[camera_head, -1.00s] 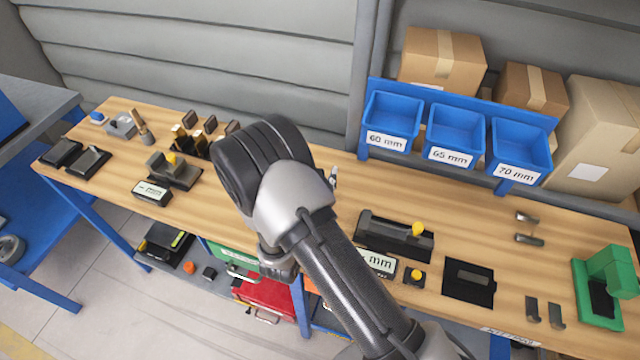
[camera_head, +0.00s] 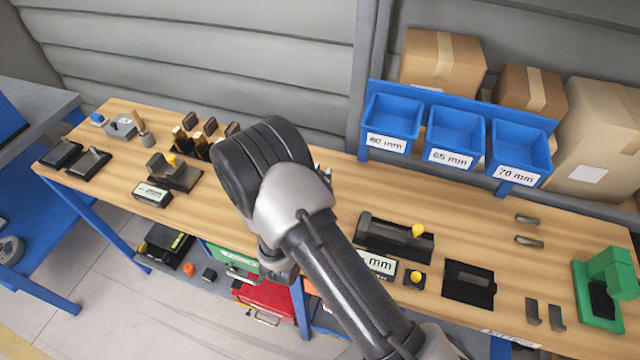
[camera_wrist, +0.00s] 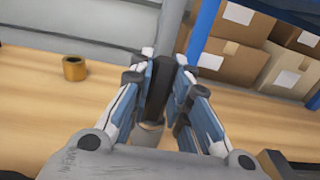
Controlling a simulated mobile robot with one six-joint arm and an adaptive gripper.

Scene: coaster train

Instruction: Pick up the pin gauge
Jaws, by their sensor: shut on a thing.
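My gripper (camera_wrist: 164,62) is shut on a dark, narrow upright piece in the wrist view. I take this to be the pin gauge (camera_wrist: 157,92), though the fingers hide much of it. A grey rounded end (camera_wrist: 150,135) shows below the dark piece, between the fingers. In the head view my own arm hides most of the gripper and the held piece. Only a small bit of the gripper shows right of the wrist, over the workbench (camera_head: 480,215).
A brass ring (camera_wrist: 75,68) stands on the bench, left in the wrist view. Blue bins (camera_head: 392,120) labelled 60, 65 and 70 mm stand at the back. A black fixture with a yellow knob (camera_head: 395,237) and a green stand (camera_head: 605,290) are to the right.

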